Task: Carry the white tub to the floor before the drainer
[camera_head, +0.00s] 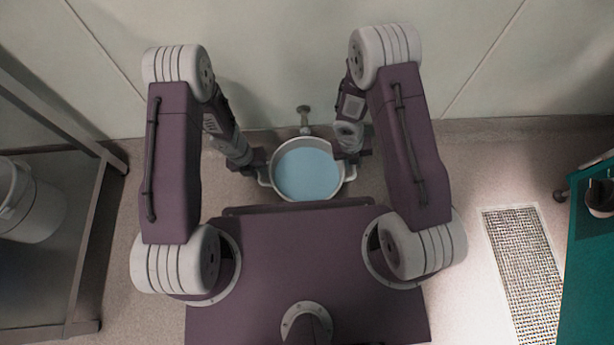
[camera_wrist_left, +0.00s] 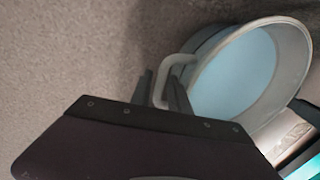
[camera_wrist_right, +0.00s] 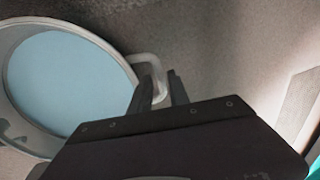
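The white tub (camera_head: 279,156) is a round pan with two side handles and a pale blue inside. It is in front of my base, close to the wall. My left gripper (camera_head: 262,170) is at its left handle; in the left wrist view the fingers (camera_wrist_left: 162,88) close on both sides of the handle (camera_wrist_left: 178,62). My right gripper (camera_head: 346,165) is at the right handle; in the right wrist view its fingers (camera_wrist_right: 160,88) sit on both sides of the handle (camera_wrist_right: 149,59). I cannot tell whether the tub touches the floor. I cannot pick out the drainer.
A tap or pipe fitting (camera_head: 304,118) is on the wall behind the tub. A metal rack (camera_head: 72,165) with a white bucket (camera_head: 40,215) is at left. A floor grate (camera_head: 525,262) is at right, beside a teal bench (camera_head: 590,270). Floor between tub and grate looks clear.

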